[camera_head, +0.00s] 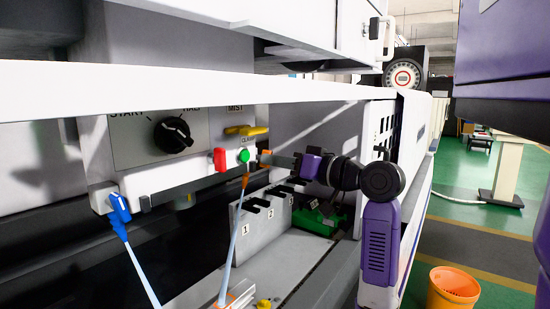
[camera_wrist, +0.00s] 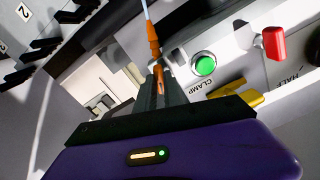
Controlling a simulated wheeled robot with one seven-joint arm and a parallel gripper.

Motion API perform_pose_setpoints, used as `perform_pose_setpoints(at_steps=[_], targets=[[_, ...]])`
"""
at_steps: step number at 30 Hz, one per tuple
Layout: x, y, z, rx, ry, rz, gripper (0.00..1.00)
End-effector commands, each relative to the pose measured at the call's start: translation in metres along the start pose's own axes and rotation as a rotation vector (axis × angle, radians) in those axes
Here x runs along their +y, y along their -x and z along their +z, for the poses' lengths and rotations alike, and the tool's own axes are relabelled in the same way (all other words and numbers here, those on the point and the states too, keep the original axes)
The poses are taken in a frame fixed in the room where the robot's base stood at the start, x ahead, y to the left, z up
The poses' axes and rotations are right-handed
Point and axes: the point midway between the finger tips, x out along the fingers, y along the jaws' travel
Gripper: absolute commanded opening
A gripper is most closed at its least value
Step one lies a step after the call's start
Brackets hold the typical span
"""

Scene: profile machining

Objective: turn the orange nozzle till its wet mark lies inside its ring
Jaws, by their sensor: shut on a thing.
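The orange nozzle (camera_head: 246,180) hangs below the control panel beside the green button, and a pale jet runs down from it to the bed. It also shows in the wrist view (camera_wrist: 152,38). My gripper (camera_head: 268,159) reaches in from the right and is shut on the orange nozzle's upper end; its fingers show in the wrist view (camera_wrist: 159,84). An orange ring (camera_head: 243,288) lies on the bed at the bottom edge of the head view, partly cut off. The jet comes down by the ring's left side; I cannot tell whether the wet mark is inside.
A blue nozzle (camera_head: 119,212) with its own jet is at left. The red switch (camera_head: 220,159), green button (camera_head: 244,156) and yellow lever (camera_head: 246,131) are close to my gripper. A numbered slotted rack (camera_head: 250,222) stands below it. A white rail (camera_head: 170,88) crosses above.

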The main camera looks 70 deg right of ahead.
Motion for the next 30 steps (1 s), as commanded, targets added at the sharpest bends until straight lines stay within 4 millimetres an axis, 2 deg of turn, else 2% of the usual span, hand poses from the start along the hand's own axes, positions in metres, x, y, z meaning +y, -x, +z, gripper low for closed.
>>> perform_pose_setpoints(at_steps=[4,5,8,17,20,30], targets=[[0.0,0.001,-0.001,0.004,0.002,0.001,0.0],[0.0,0.001,-0.001,0.004,0.002,0.001,0.16],[0.0,0.001,-0.001,0.004,0.002,0.001,0.34],[0.0,0.001,0.0,0.002,0.002,0.001,0.34],[0.001,0.006,0.0,0.003,0.002,0.002,0.34],[0.002,0.059,0.001,0.005,0.003,0.004,0.34]])
